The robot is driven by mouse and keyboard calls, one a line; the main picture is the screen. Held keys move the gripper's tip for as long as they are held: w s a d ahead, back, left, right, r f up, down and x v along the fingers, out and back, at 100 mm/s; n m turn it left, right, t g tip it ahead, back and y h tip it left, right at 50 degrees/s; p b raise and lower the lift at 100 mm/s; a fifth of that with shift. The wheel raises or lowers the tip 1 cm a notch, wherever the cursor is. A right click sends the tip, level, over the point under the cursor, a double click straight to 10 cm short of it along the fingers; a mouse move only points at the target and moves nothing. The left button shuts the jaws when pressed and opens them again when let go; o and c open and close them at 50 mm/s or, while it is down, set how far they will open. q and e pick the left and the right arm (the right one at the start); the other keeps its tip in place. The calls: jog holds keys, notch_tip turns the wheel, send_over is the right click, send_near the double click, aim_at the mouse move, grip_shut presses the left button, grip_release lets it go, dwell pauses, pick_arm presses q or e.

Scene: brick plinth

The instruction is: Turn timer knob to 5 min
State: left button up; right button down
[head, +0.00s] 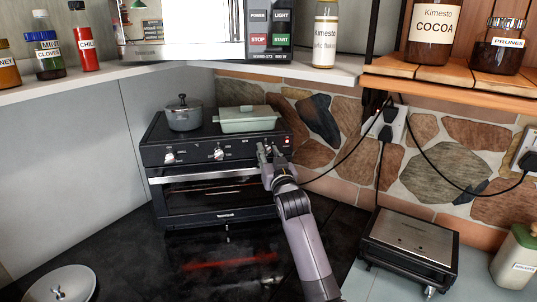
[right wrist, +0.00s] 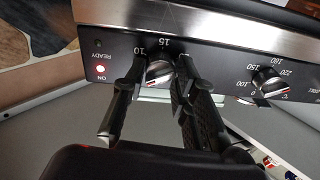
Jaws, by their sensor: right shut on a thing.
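The black toaster oven (head: 207,216) stands in the corner under the shelf. My right gripper (head: 268,155) is at the right end of its control panel. In the right wrist view, which looks upside down, the gripper's (right wrist: 160,72) two dark fingers are closed on either side of the silver timer knob (right wrist: 158,74). The marks 10 and 15 show beside the knob; other marks are hidden by the fingers. The knob's pointer is too unclear to read. A red lamp (right wrist: 100,69) marked ON is lit. My left gripper is not in view.
A temperature knob (right wrist: 268,82) is beside the timer. A grey pot (head: 184,118) and a pale green dish (head: 248,121) stand on the oven. A contact grill (head: 410,245) is at the right. Power cables hang near the wall.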

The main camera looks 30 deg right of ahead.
jog(key=c, duration=1.6)
grip_release()
jog(key=v, duration=1.2)
